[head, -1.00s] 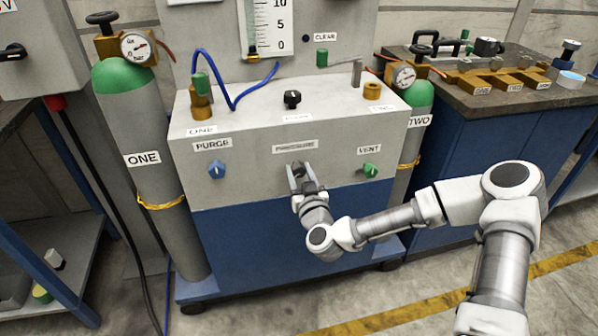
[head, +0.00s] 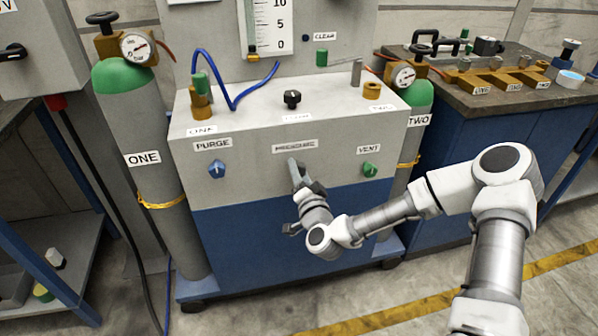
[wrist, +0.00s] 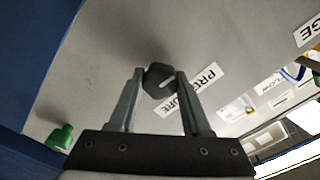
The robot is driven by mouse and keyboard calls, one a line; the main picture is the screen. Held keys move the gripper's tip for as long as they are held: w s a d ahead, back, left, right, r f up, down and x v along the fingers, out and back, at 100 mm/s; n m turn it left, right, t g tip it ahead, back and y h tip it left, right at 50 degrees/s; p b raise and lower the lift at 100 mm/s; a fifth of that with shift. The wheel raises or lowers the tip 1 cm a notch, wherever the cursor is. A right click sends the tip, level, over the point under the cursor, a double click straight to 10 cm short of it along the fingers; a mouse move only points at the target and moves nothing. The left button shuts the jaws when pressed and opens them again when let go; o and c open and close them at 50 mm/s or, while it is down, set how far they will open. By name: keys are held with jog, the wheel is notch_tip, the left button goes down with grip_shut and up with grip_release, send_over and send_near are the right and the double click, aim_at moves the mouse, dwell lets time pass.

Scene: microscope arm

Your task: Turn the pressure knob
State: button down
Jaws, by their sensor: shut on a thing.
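The pressure knob (wrist: 158,80) is black with a pale pointer line. It sits on the grey panel beside the PRESSURE label (wrist: 193,92) in the wrist view. My gripper (wrist: 157,84) is shut on it, one finger on each side. In the head view my gripper (head: 297,172) is at the panel front below the PRESSURE label (head: 296,146), and it hides the knob there.
The blue PURGE knob (head: 217,169) is to the left and the green VENT knob (head: 370,170) to the right on the same panel. A black knob (head: 292,98) stands on the cabinet top. Gas cylinder ONE (head: 140,185) stands at the left.

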jog(key=m, duration=0.5)
jog(key=shift+f+m, duration=0.1)
jog(key=shift+m, duration=0.2)
dwell(0.4)
jog(key=shift+c, duration=1.8)
grip_release()
jog(key=shift+s, duration=0.15)
jog(key=p+v, duration=0.7)
jog(key=v, duration=1)
jog(key=shift+s, duration=0.1)
